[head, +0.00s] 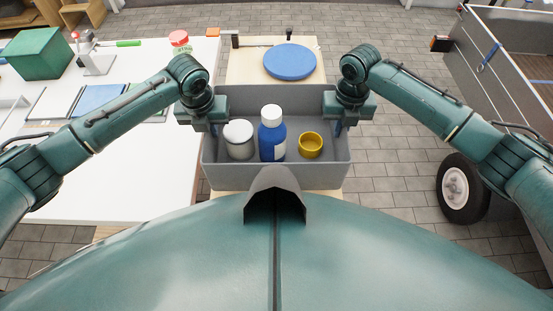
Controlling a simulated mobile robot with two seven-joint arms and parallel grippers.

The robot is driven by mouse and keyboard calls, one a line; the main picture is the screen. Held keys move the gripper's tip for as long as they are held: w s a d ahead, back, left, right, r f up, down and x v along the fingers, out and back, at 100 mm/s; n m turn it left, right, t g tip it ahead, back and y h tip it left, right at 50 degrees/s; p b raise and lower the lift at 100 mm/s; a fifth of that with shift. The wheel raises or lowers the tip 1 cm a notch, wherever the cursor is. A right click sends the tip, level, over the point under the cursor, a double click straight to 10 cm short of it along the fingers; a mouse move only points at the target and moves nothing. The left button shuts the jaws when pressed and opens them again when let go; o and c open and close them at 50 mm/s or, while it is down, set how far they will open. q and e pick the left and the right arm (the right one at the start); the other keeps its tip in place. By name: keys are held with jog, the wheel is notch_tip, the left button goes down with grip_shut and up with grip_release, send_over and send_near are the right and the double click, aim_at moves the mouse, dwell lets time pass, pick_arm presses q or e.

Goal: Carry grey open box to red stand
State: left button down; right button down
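The grey open box (285,179) is in front of me in the middle of the head view, above a light wooden surface. It holds a white-lidded grey jar (239,140), a blue bottle with a white cap (272,136) and a yellow cup (311,145). My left gripper (212,127) is at the box's left wall, and my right gripper (340,127) is at its right wall. Fingertips are partly hidden, so I cannot tell whether they clamp the walls. I cannot tell whether the box is lifted. No red stand is clearly visible.
A blue round disc (290,61) lies on the wooden surface (247,67) behind the box. A white table (130,190) at left carries a red-lidded jar (180,41) and a green box (40,53). A wheeled cart (515,60) stands at right. Paved floor lies between.

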aim_at(213, 141)
pick_arm(q)
jog(key=shift+w+a, duration=0.1)
pick_arm(e)
jog(key=shift+d, duration=0.15)
